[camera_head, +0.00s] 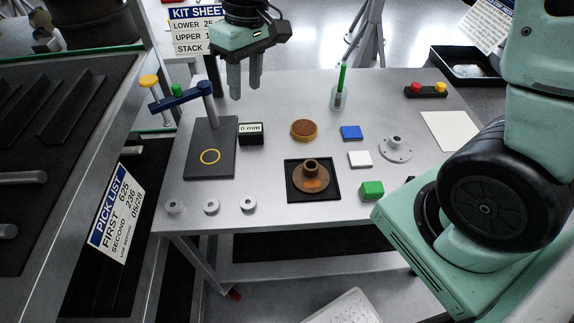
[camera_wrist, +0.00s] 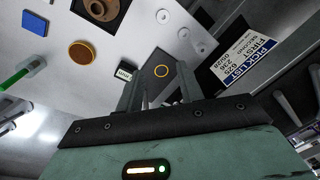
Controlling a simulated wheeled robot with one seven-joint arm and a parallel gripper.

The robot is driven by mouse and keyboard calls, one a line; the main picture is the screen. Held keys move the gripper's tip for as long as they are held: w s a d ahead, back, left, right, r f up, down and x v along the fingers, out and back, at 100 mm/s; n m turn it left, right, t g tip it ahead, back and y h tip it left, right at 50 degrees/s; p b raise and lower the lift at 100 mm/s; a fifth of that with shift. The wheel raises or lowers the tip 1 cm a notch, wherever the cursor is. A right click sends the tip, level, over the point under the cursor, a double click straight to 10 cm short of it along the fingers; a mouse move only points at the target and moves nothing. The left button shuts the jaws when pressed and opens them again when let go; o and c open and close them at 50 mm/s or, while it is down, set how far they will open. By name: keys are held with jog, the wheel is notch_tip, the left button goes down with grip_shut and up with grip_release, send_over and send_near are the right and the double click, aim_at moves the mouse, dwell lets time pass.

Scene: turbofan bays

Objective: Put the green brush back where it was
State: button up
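The green brush (camera_head: 342,77) stands upright, its lower end in a small clear cup (camera_head: 338,98) at the back middle of the table. In the wrist view the green brush (camera_wrist: 17,76) shows at the left edge, lying across the picture. My gripper (camera_head: 245,91) hangs above the back left of the table, left of the brush and well apart from it. Its two fingers (camera_wrist: 160,95) are parted, and I see nothing held between them.
A dial-gauge stand with a blue arm (camera_head: 180,98) rises close left of my gripper. A 0 mm box (camera_head: 251,133), an amber disc (camera_head: 304,130), a black tray (camera_head: 290,189) with a brown flanged part, and blue, white and green blocks lie on the table.

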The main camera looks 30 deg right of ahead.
jog(key=s+a+n, duration=0.3)
jog(key=s, duration=1.8)
jog(key=shift+a+f+h, duration=0.2)
jog(key=shift+f+h, duration=0.2)
jog(key=shift+f, duration=0.05)
notch_tip(320, 180, down, 7)
jog(key=b, duration=0.7)
jog(key=shift+d, duration=0.2)
